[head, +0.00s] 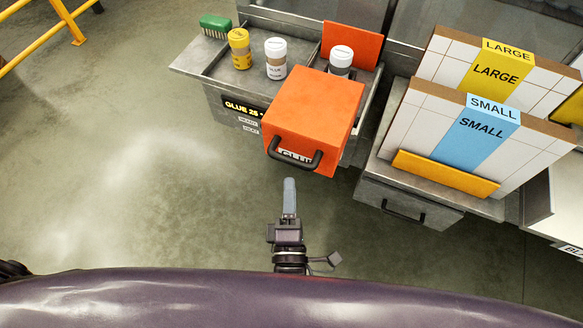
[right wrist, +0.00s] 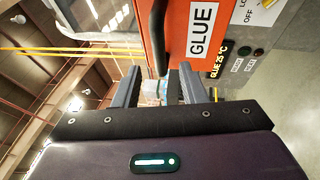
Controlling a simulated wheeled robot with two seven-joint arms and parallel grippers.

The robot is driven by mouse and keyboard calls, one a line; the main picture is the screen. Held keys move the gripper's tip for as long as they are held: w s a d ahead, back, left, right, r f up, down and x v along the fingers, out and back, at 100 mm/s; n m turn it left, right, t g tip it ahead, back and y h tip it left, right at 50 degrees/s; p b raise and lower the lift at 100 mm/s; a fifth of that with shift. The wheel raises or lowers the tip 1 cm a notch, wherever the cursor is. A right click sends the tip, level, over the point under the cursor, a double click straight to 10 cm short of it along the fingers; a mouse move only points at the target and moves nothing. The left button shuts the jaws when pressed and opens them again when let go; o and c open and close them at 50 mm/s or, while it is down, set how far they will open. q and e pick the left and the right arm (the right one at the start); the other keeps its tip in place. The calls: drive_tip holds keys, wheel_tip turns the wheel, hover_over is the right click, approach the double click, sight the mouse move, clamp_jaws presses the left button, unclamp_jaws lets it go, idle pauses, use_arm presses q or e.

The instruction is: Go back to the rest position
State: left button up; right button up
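My right gripper (head: 289,184) points away from me, just short of the black handle (head: 294,158) on the front of an orange box (head: 315,100). In the head view its fingers overlap edge-on. In the right wrist view the two fingers (right wrist: 158,72) stand apart with nothing between them, so it is open and empty. The handle (right wrist: 159,35) shows beyond the fingertips there, apart from them. The box carries a GLUE label (right wrist: 202,30). My left gripper is not in view.
The box is on a grey glue station (head: 215,88) with a green brush (head: 215,27), a yellow jar (head: 239,48) and white-topped jars (head: 276,58). Right of it stand LARGE (head: 497,72) and SMALL (head: 483,130) panels. Open floor (head: 130,170) lies left; a yellow railing (head: 67,20) is at top left.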

drive_tip(key=s+d+f+m+g+b, duration=0.1)
drive_tip(key=s+d+f+m+g, duration=0.3)
drive_tip(key=f, duration=1.3)
drive_tip(key=w+d+f+m+g+b, duration=0.15)
drive_tip(key=d+f+g, duration=0.45)
drive_tip(key=f, duration=1.1)
drive_tip(key=s+d+f+m+g+h, duration=0.1)
drive_tip(key=s+d+f+m+g, duration=0.3)
drive_tip(key=s, duration=0.7)
drive_tip(key=s+d+f+m+g, duration=0.5)
drive_tip(key=s+d+f+m, duration=0.3)
drive_tip(key=s+d+f, duration=0.3)
wheel_tip(320, 180, down, 2)
drive_tip(key=shift+s+d+f+h, duration=0.1)
drive_tip(key=shift+s+d+h, duration=0.15)
drive_tip(key=shift+d+h, duration=0.25)
